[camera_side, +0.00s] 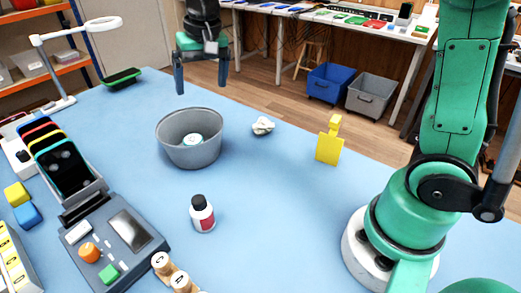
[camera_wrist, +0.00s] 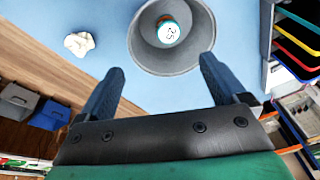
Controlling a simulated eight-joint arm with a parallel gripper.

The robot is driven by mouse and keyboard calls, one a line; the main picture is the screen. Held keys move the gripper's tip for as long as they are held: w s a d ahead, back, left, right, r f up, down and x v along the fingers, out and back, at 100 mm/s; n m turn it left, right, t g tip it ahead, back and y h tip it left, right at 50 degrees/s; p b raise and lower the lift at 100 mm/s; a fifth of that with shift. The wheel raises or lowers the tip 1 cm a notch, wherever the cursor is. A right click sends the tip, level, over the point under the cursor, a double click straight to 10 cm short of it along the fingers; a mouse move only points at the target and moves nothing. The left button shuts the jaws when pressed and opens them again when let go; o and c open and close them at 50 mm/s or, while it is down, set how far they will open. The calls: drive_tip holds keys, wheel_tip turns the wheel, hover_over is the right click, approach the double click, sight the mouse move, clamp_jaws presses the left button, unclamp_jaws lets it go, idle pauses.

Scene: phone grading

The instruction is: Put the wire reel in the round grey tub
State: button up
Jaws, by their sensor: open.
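The round grey tub (camera_side: 190,152) stands on the blue table, left of centre in the side view; it also shows at the top of the wrist view (camera_wrist: 143,52). A small reel with a white, marked face and a green edge, which looks like the wire reel (camera_side: 193,140), lies inside the tub on its floor. The wrist view shows its white face (camera_wrist: 169,32) upward within the rim. My gripper (camera_side: 201,77) is open and empty, raised above and apart from the tub. Its two blue fingers also show in the wrist view (camera_wrist: 160,70).
A crumpled white piece (camera_side: 262,126) lies right of the tub, with a yellow tag-shaped block (camera_side: 329,143) farther right. A white bottle (camera_side: 202,214) stands in front. A grey device (camera_side: 122,236) and a phone rack (camera_side: 68,170) are at left. The table's right middle is mostly clear.

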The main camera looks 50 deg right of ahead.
drive_tip(key=s+f+n+t, duration=0.2)
drive_tip(key=s, duration=0.4)
drive_tip(key=s+d+f+n+t, duration=0.1)
drive_tip(key=s+f+n+t, duration=0.1)
drive_tip(key=s, duration=0.4)
drive_tip(key=shift+s+t, duration=0.35)
drive_tip(key=shift+t, duration=0.05)
